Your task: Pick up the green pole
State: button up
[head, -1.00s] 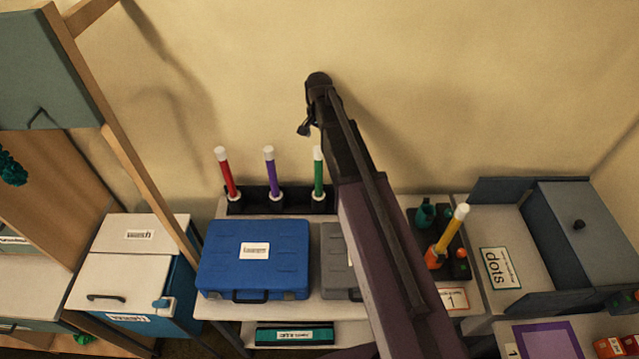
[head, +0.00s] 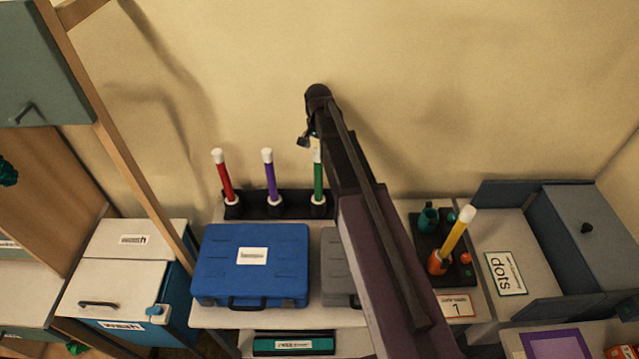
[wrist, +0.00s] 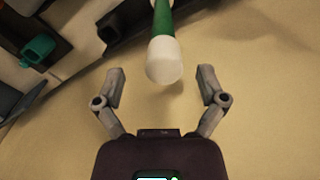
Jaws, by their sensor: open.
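The green pole (head: 318,183) stands upright in the right end of a black rack (head: 290,202) against the back wall. It has a white cap and a white collar at its base. My arm hides part of its upper end in the head view. In the wrist view the green pole (wrist: 164,18) shows with its white cap (wrist: 163,60) toward the camera. My gripper (wrist: 162,82) is open, its fingers on either side of the cap. I cannot tell that either finger touches it.
A purple pole (head: 270,178) and a red pole (head: 224,180) stand left of the green one. A blue case (head: 215,265) and a grey case (head: 333,270) lie in front. A yellow pole (head: 457,236) leans at right.

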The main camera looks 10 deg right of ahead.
aim_at(318, 159)
jog(key=shift+f, duration=0.1)
jog(key=shift+w+f+b, duration=0.2)
jog(key=shift+f+b, duration=2.3)
jog(key=shift+b, duration=0.1)
grip_shut()
